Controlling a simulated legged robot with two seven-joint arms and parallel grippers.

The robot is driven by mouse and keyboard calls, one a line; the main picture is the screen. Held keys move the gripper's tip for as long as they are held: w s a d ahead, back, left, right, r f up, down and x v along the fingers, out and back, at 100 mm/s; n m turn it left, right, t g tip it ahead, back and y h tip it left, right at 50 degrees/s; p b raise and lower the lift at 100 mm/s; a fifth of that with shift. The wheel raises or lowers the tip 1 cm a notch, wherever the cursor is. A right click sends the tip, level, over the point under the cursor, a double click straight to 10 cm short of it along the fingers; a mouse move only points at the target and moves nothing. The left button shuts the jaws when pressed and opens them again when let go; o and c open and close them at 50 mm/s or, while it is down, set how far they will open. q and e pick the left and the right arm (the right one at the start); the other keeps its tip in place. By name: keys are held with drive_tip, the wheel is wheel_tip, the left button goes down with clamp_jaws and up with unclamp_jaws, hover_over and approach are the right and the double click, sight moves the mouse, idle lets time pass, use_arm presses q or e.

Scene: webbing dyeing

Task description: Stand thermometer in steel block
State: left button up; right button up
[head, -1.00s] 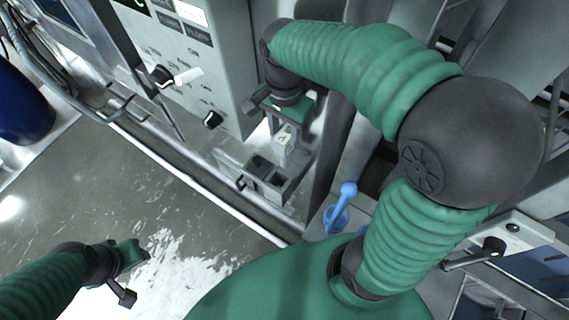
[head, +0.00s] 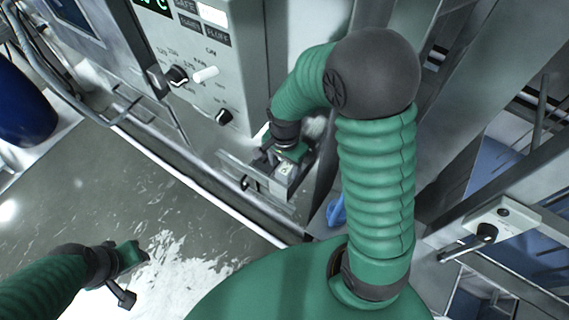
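My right gripper (head: 284,160) reaches down from its green arm over the steel block (head: 256,186) at the foot of the grey control cabinet. It is shut on the thermometer (head: 285,169), of which only a small pale body shows just below the fingers. The thermometer is at the right part of the block. Its lower end is hidden, so I cannot tell whether it sits in a socket. The gripper and thermometer cover most of the block's openings. My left gripper (head: 130,274) is open and empty over the wet grey floor at lower left.
The control cabinet (head: 215,75) with knobs and a display stands behind the block. A blue object (head: 336,211) shows partly beside my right arm. A blue drum (head: 22,105) stands far left.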

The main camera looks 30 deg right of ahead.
drive_tip(key=shift+o, duration=0.2)
drive_tip(key=shift+w+a, duration=0.3)
drive_tip(key=shift+d+r, duration=0.3)
drive_tip(key=shift+r, duration=0.05)
wheel_tip(320, 180, up, 11)
drive_tip(key=b, duration=0.2)
use_arm(q)
drive_tip(key=shift+x, duration=0.85)
use_arm(e)
drive_tip(key=s+a+f+n+t, duration=0.1)
drive_tip(key=s+a+f+n, duration=0.1)
drive_tip(key=f+n, duration=0.2)
drive_tip(key=s+a+f+n+t, duration=0.1)
drive_tip(key=s+a+f+n, duration=0.1)
drive_tip(key=n, duration=0.7)
drive_tip(key=shift+s+a+f+n+t, duration=0.3)
drive_tip(key=shift+s+f, duration=0.15)
drive_tip(key=shift+f, duration=0.5)
use_arm(q)
drive_tip(key=shift+w, duration=0.1)
use_arm(e)
drive_tip(key=shift+w, duration=0.2)
drive_tip(key=shift+s, duration=0.1)
use_arm(q)
drive_tip(key=shift+f, duration=0.1)
use_arm(e)
drive_tip(key=shift+f, duration=0.15)
